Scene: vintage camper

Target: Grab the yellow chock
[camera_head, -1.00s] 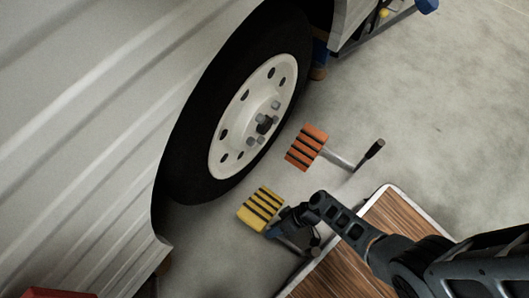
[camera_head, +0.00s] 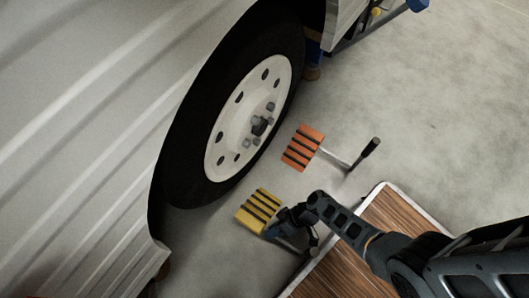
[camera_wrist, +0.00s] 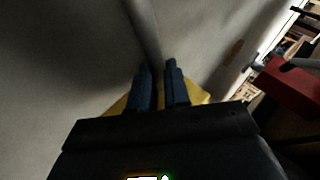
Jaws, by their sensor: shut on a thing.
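The yellow chock (camera_head: 258,211), with black stripes, lies on the floor beside the lower end of the camper's wheel. My gripper (camera_head: 280,226) is low at its right side, at the chock's handle side, and hides part of it. In the wrist view, the two dark fingers (camera_wrist: 159,82) point ahead close together, with yellow parts of the chock (camera_wrist: 194,92) showing on both sides behind them. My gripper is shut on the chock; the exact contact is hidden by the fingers.
An orange chock (camera_head: 303,148) with a grey rod and black grip (camera_head: 371,147) lies farther up, near the wheel (camera_head: 248,115). A wood-topped, light-edged board (camera_head: 385,215) is under my arm. Bare floor (camera_head: 450,100) lies at the upper right. A red box (camera_wrist: 290,85) shows in the wrist view.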

